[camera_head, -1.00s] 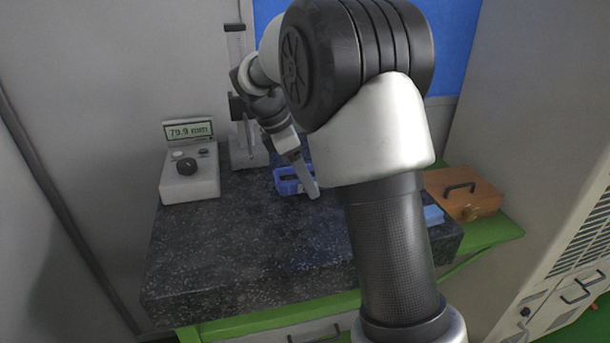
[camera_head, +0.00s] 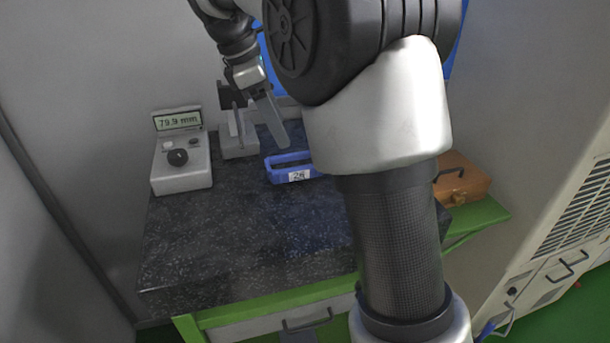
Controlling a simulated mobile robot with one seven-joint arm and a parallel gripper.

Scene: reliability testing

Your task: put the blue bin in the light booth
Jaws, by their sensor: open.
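The blue bin (camera_head: 279,173) is a small open tray with a white label on its front, standing on the dark speckled stone slab. Its right end is hidden behind my arm. My gripper (camera_head: 262,118) is open and empty, above and a little behind the bin, apart from it. One long finger shows clearly, pointing down. I see nothing that I can tell is the light booth.
A grey readout box (camera_head: 182,165) stands at the slab's left, beside a grey stand (camera_head: 237,139). An orange-brown case (camera_head: 462,181) sits at the right on the green bench. A large pale cabinet (camera_head: 560,235) stands at the right. The slab's front left is clear.

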